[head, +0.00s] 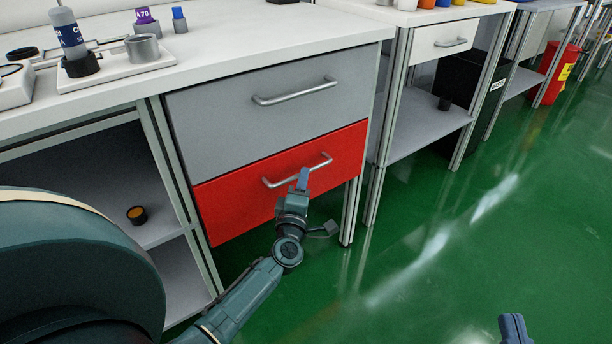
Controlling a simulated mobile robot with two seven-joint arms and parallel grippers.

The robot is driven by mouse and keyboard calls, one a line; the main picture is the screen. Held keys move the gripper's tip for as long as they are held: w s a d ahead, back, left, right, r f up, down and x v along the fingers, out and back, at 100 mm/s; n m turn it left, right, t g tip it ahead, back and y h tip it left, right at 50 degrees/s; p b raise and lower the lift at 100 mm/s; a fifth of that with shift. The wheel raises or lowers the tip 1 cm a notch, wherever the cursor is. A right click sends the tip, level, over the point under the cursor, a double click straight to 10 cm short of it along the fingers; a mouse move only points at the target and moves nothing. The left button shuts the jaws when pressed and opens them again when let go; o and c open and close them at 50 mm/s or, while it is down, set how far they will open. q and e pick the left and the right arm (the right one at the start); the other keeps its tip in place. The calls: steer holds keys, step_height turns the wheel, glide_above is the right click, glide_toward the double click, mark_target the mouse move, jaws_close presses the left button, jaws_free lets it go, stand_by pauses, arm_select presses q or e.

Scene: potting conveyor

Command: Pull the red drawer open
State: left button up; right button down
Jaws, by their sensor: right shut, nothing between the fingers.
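The red drawer (237,210) is the lower of two drawers under the white worktop. Its front looks about flush with the grey drawer above it, with no clear gap. Its silver bar handle (324,161) is on the upper part of the front. My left gripper (303,179) is at the handle, with its blue fingers overlapping the middle of the bar in the picture. The fingers are seen edge-on, so whether they grip the bar cannot be told. My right gripper (514,328) is shut and empty at the bottom right edge, over the floor and away from the drawer.
The grey drawer (225,120) with its own handle is directly above. An open shelf (150,205) with a small dark round item (137,215) is to the left. Bottles and holders stand on the worktop (250,40). The green floor (400,270) in front and right is clear.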

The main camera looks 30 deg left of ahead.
arm_select(q)
steer(key=shift+b+x, duration=0.35)
steer(key=shift+x, duration=1.6)
steer(key=shift+c, duration=0.3)
jaws_close()
